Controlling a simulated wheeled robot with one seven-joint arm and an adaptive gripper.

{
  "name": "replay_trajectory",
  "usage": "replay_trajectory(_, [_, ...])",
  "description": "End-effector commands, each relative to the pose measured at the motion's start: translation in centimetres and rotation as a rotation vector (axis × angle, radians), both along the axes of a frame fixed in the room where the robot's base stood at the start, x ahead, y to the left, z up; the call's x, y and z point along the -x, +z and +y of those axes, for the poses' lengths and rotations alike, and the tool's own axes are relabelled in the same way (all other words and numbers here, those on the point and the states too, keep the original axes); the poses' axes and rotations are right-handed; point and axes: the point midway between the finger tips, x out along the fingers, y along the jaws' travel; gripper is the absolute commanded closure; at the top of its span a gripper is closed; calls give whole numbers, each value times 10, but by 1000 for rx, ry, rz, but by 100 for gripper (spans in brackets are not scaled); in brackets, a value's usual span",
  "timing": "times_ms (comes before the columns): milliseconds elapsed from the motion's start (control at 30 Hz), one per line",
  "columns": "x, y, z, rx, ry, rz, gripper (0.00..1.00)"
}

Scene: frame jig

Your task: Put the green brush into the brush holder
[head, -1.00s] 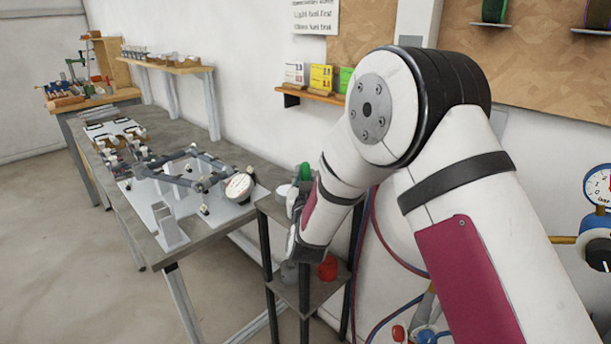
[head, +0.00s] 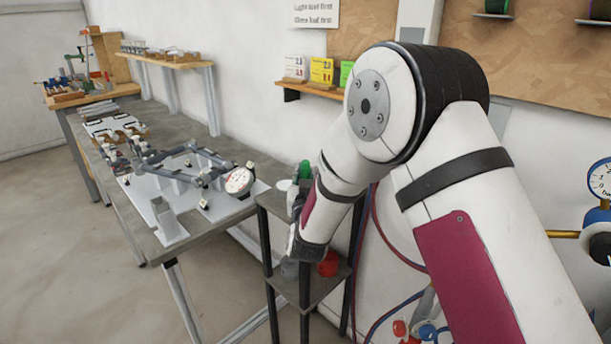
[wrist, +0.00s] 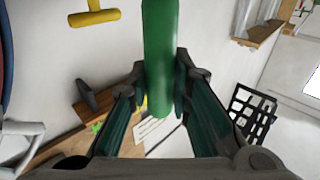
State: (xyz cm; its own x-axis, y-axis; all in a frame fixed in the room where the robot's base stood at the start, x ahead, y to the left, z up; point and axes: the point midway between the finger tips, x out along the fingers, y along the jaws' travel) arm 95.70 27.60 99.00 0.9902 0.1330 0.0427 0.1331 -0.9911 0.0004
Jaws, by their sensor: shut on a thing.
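The green brush (wrist: 161,45) shows in the wrist view as a smooth green cylinder between the two fingers of my gripper (wrist: 163,92). The gripper is shut on it. In the head view, the brush's green top (head: 305,170) sticks up behind my gripper (head: 298,208), above the small dark rack. Its lower part is hidden by the gripper. I cannot make out the brush holder for certain. A pale round thing (head: 284,185) sits on the rack's upper shelf, just left of the gripper, and may be part of it.
Hoses hang on the right. The floor at left is clear.

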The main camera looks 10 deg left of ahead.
Motion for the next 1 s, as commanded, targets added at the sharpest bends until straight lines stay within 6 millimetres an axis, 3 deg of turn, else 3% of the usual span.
replay_trajectory(867, [0, -10, 0, 0, 0, 1, 100])
replay_trajectory(900, [0, -10, 0, 0, 0, 1, 79])
replay_trajectory(1000, [0, -10, 0, 0, 0, 1, 58])
